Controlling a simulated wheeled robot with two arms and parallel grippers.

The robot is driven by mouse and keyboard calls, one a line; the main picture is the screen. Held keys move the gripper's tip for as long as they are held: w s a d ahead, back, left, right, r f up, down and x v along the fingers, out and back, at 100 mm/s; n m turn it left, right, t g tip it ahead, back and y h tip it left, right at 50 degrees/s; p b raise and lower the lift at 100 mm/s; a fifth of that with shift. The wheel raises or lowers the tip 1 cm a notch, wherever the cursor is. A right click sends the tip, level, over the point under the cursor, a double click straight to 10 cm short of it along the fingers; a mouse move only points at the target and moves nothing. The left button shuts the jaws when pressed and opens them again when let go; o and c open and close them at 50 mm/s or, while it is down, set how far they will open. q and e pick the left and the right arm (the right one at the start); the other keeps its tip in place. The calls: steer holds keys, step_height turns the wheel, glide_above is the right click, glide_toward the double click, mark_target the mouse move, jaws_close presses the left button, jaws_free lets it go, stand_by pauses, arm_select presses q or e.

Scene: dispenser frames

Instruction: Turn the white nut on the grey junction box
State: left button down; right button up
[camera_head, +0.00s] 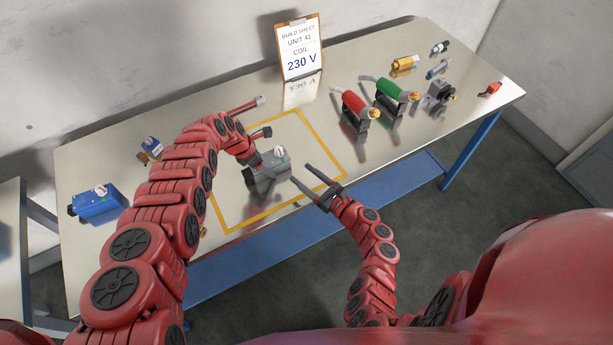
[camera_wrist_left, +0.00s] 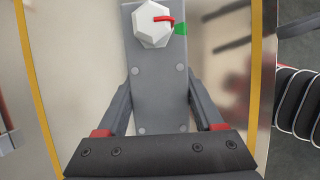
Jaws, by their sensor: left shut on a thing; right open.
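The grey junction box (camera_head: 268,180) sits on the table inside a yellow outlined square. Its white nut (camera_head: 280,153) is at the far end of its top, with a green mark beside it. In the left wrist view the faceted white nut (camera_wrist_left: 152,24) carries a red pointer, just left of the green mark (camera_wrist_left: 181,28). My left gripper (camera_wrist_left: 162,78) is shut on the grey box, one finger along each side, behind the nut. My right gripper (camera_head: 301,172) is open and empty, just right of the box, its fingers pointing towards it.
A clipboard sheet (camera_head: 301,50) reading "UNIT 41, COIL 230 V" stands at the back. Red (camera_head: 354,105) and green (camera_head: 390,91) devices stand to the right, with several small parts beyond. A blue box (camera_head: 97,202) lies at left. The yellow square (camera_head: 318,131) has bare room.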

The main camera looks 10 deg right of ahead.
steer(key=shift+d+f, duration=0.15)
stand_by(0.5)
arm_select(q)
jaws_free()
